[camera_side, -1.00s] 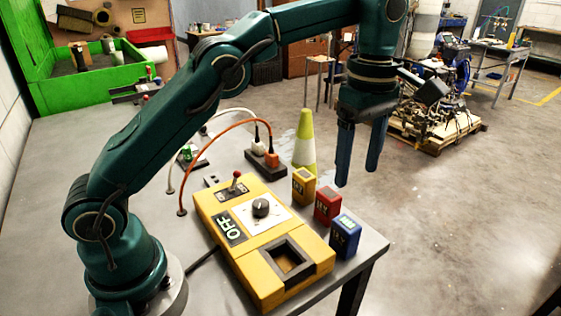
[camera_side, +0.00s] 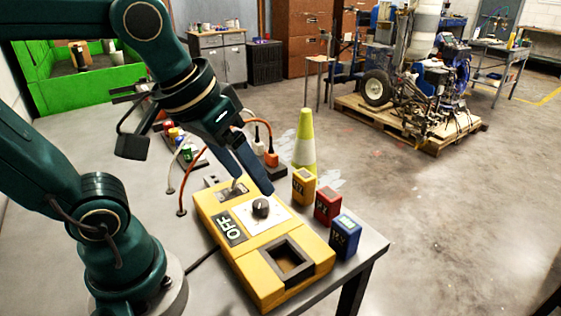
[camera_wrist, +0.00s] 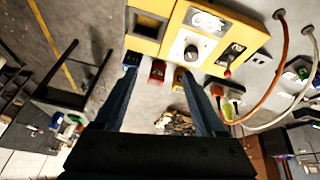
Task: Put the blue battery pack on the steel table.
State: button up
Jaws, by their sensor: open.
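The blue battery pack (camera_side: 345,237) stands upright on the grey steel table (camera_side: 110,140), near its right corner in the side view. It is right of the yellow control box (camera_side: 285,291), which has an empty square socket. In the wrist view the blue pack (camera_wrist: 129,60) is partly hidden by the left finger. My gripper (camera_side: 262,185) is open and empty, tilted above the box near its knob, apart from the blue pack. Its fingers (camera_wrist: 157,75) also show in the wrist view.
A red pack (camera_side: 327,205) and a yellow pack (camera_side: 303,187) stand in a row with the blue one. A yellow-white cone (camera_side: 305,145) stands behind them. Orange and white cables (camera_side: 183,180) arch behind the box.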

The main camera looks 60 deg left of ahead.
jog(key=shift+s+a+f+m+t, duration=0.15)
jog(key=shift+s+f+m, duration=0.45)
jog(key=shift+s+f, duration=0.1)
jog(key=shift+s+a+f+m+t, duration=0.1)
jog(key=shift+s+f+m+t, duration=0.05)
jog(key=shift+s+f+m, duration=0.5)
